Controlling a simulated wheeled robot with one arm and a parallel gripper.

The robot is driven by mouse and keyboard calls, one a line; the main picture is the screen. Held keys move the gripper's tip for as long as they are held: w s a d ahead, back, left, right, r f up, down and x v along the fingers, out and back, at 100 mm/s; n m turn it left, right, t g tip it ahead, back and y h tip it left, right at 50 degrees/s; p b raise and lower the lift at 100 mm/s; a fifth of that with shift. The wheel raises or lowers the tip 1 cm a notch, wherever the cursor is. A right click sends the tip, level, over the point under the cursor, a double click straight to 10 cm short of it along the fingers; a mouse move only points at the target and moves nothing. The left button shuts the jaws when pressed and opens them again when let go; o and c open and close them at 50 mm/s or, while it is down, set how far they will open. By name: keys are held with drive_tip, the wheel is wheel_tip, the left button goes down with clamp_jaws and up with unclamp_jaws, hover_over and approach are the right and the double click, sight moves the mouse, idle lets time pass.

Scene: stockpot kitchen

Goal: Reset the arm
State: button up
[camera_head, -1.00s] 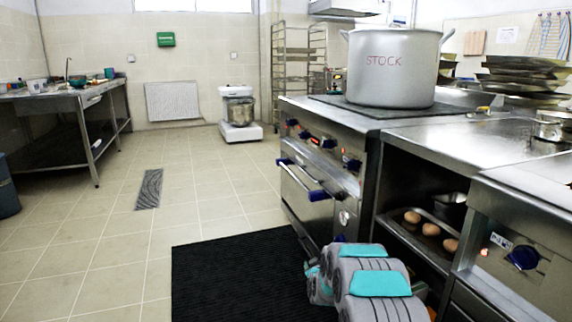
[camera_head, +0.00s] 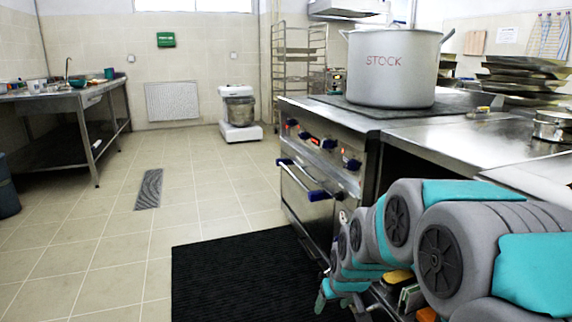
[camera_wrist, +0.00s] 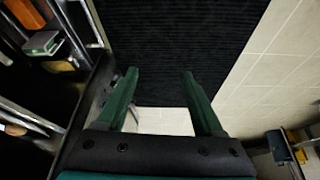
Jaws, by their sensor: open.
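My gripper (camera_wrist: 158,90) is open in the wrist view, its two green fingers apart with nothing between them. It hangs above the black floor mat (camera_wrist: 180,40), which also lies in front of the range in the head view (camera_head: 235,285). My grey and teal arm is folded in the lower right of the head view, in front of the counter.
A large stockpot (camera_head: 392,70) marked STOCK stands on the range (camera_head: 318,165), close behind my arm. The steel counter (camera_head: 460,140) runs to the right, with stacked trays (camera_head: 525,75). A mixer (camera_head: 239,113) stands at the back.

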drive_tip(key=s+d+r+m+g, duration=0.1)
drive_tip(key=s+d+r+g, duration=0.1)
drive_tip(key=s, duration=1.5)
drive_tip(key=s+d+r+m+g+h, duration=0.1)
drive_tip(key=s+g, duration=0.3)
drive_tip(key=s, duration=1.3)
drive_tip(key=shift+d+r+m, duration=0.3)
drive_tip(key=shift+d+r, duration=0.2)
drive_tip(key=shift+r, duration=0.3)
